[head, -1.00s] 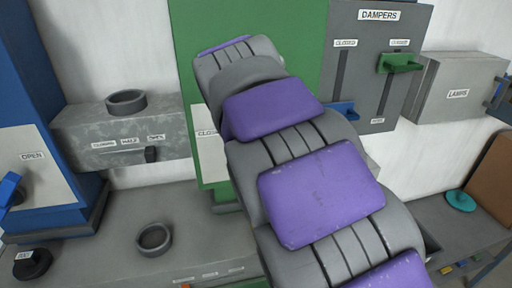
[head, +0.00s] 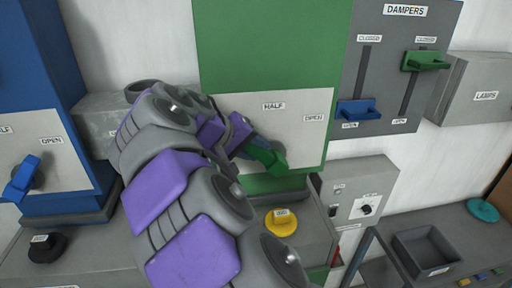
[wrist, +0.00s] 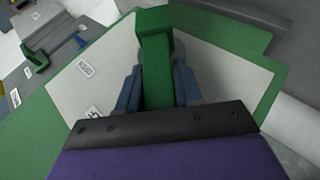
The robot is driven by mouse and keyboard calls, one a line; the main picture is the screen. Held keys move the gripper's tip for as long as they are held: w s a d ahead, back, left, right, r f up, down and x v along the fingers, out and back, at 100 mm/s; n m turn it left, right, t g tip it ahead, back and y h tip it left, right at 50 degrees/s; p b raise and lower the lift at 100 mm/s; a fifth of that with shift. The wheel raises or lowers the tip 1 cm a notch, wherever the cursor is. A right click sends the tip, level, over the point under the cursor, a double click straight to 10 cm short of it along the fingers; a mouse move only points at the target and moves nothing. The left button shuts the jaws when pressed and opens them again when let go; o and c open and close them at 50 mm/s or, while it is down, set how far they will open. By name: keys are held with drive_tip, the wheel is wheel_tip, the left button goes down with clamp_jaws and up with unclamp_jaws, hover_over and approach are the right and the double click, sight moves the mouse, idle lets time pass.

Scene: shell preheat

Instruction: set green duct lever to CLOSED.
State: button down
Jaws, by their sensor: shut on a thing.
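The green duct (head: 275,40) stands in the middle of the head view with a pale plate (head: 300,140) on its front. The plate's HALF (head: 273,106) and OPEN (head: 313,118) labels show; my arm covers its left part. The green duct lever (head: 275,161) sticks out from the plate below these labels. My gripper (head: 258,148) is shut on this lever. In the wrist view the lever (wrist: 155,60) lies between my two grey-blue fingers (wrist: 157,88). The lever's pivot is hidden, so its exact setting cannot be told.
A blue duct with a blue lever (head: 24,178) stands at left. The DAMPERS panel (head: 385,80) at upper right has a green slider (head: 425,62) and a blue slider (head: 357,110). A yellow knob (head: 281,222) sits below the duct. A grey tray (head: 428,252) is at lower right.

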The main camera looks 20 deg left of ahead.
idle(0.3)
drive_tip(key=c, duration=1.1)
unclamp_jaws()
drive_tip(key=shift+o, duration=1.3)
drive_tip(key=shift+w+a+f, duration=0.15)
drive_tip(key=shift+w+a, duration=0.05)
drive_tip(key=shift+a, duration=0.2)
drive_tip(key=shift+s, duration=0.1)
drive_tip(key=shift+d, duration=0.1)
drive_tip(key=shift+s+r, duration=0.35)
drive_tip(key=shift+r, duration=0.1)
drive_tip(key=a+p+v, duration=0.1)
drive_tip(key=p+v, duration=0.5)
drive_tip(key=v, duration=1)
